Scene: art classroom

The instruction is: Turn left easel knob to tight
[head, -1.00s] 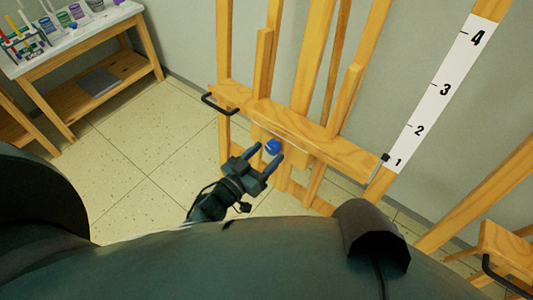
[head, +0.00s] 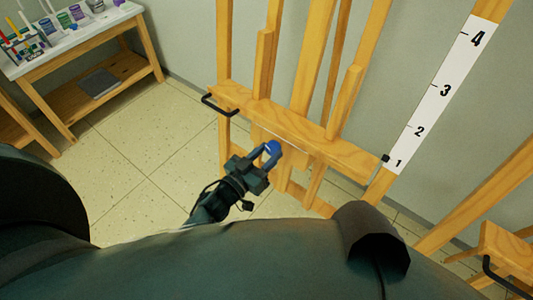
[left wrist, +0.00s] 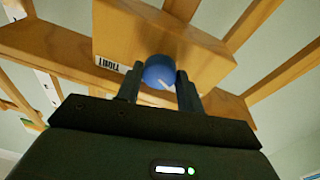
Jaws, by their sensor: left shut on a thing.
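The blue easel knob (head: 273,147) is on the front of the wooden easel (head: 345,151), below its crossbar. My left gripper (head: 266,155) is shut on the knob, with one finger on each side of it. A white pointer mark shows on the knob's face, pointing to the lower right. My right gripper is not in view.
A black handle (head: 219,105) sticks out at the left end of the crossbar. A white number scale (head: 440,95) runs up a post at the right. A table with paints (head: 75,38) stands at the upper left. The tiled floor between is clear.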

